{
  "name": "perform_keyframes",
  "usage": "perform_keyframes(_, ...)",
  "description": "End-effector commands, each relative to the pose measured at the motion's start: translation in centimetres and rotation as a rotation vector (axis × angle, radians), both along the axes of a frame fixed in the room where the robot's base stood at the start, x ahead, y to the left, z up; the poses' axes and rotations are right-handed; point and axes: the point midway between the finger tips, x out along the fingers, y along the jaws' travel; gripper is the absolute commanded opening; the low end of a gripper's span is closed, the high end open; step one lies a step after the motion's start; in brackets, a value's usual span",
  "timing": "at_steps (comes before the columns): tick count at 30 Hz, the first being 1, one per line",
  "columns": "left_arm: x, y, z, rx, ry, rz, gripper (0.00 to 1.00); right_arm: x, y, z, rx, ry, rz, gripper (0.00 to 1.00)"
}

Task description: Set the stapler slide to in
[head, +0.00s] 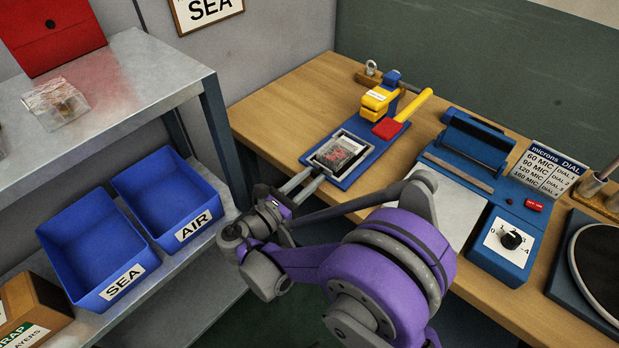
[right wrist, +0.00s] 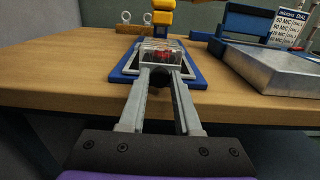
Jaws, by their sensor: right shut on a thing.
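The stapler (head: 383,112) stands on the wooden bench with a yellow head, a red block and a yellow lever over a long blue base. Its slide (head: 369,150), a grey frame, lies at the near end of the base, apart from the yellow head. A clear packet with dark red contents (head: 338,153) sits in the frame; it also shows in the right wrist view (right wrist: 163,53). My right gripper (head: 312,173) is shut at the slide's near edge, on a dark knob (right wrist: 158,78) partly hidden between the fingers. My left gripper is out of view.
A blue sealer (head: 478,140) with a dial box (head: 503,240) stands right of the stapler. Blue bins marked SEA (head: 75,242) and AIR (head: 150,192) sit on the left shelf. A padlock block (head: 370,76) stands behind the stapler. Bare bench lies left of it.

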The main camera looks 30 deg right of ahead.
Motion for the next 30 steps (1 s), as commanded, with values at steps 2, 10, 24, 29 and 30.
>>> perform_keyframes(2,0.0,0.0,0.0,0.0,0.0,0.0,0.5,0.0,0.0,0.0,0.0,0.0,0.0,0.0)
perform_keyframes(10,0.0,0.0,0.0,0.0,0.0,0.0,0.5,0.0,0.0,0.0,0.0,0.0,0.0,0.0)
perform_keyframes(24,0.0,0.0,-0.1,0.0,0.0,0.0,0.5,0.2,-0.8,0.0,0.0,0.0,-0.003,0.0)
perform_keyframes(29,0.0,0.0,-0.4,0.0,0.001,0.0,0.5,1.3,-4.2,0.0,-0.002,0.0,-0.006,0.0)
perform_keyframes(30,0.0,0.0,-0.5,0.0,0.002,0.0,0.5,1.5,-5.1,0.0,-0.002,0.0,-0.006,0.0)
